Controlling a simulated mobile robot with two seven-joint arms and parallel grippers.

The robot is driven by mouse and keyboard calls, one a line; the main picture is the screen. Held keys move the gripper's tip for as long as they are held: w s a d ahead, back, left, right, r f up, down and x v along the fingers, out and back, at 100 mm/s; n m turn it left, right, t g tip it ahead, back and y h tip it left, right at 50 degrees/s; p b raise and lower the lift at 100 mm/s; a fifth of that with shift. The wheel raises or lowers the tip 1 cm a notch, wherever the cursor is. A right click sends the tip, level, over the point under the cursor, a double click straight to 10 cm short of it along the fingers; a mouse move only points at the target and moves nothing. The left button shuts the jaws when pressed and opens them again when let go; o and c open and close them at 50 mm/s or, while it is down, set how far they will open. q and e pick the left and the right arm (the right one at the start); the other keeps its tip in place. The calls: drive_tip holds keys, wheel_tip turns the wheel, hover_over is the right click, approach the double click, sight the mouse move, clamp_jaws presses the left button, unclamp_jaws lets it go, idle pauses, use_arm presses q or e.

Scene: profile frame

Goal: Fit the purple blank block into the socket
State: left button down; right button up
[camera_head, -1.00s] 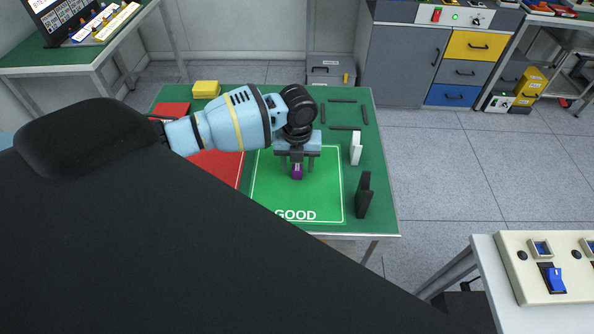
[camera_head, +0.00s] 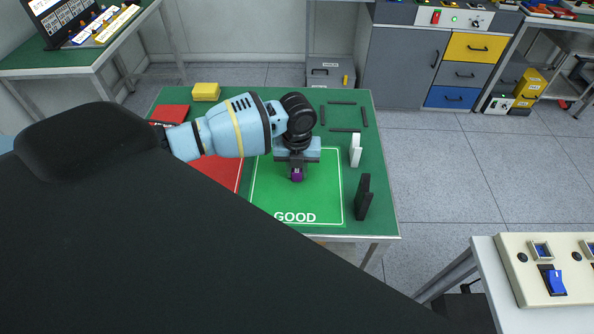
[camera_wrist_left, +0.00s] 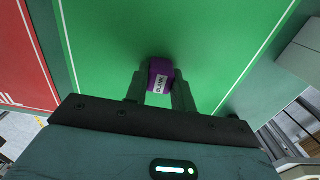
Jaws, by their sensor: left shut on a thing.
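The purple block (camera_head: 297,176) is over the green GOOD panel (camera_head: 290,208), near that panel's top edge. My left gripper (camera_head: 297,170) is shut on it from above. In the left wrist view the purple block (camera_wrist_left: 161,77) sits between the two dark fingers, with a white label reading BLANK facing the camera. I cannot tell whether the block touches the panel. Thin dark bars (camera_head: 345,129) form a square outline at the back right of the green table; I cannot tell whether this is the socket. My right gripper is not in view.
A white upright piece (camera_head: 355,150) and a black upright piece (camera_head: 363,198) stand at the table's right side. A red panel (camera_head: 218,170) lies left of the green one, partly behind my arm. A yellow block (camera_head: 206,91) is at the back left. The green panel's front is clear.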

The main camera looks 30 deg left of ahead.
sight(297, 170)
use_arm(q)
drive_tip(key=shift+r, duration=0.15)
wheel_tip(297, 170, up, 3)
drive_tip(key=shift+s+d+r, duration=0.1)
drive_tip(key=shift+r, duration=0.1)
drive_tip(key=s+d, duration=0.2)
drive_tip(key=s, duration=0.2)
drive_tip(key=s+d+r, duration=0.1)
drive_tip(key=s+d, duration=0.2)
drive_tip(key=s, duration=0.2)
drive_tip(key=s+d, duration=0.3)
drive_tip(key=s, duration=0.1)
drive_tip(key=shift+s+d+r+p, duration=0.15)
drive_tip(key=shift+s+p, duration=0.05)
drive_tip(key=shift+p, duration=0.15)
wheel_tip(297, 170, up, 11)
drive_tip(key=w+n, duration=0.3)
drive_tip(key=n, duration=2.6)
drive_tip(key=shift+n, duration=0.3)
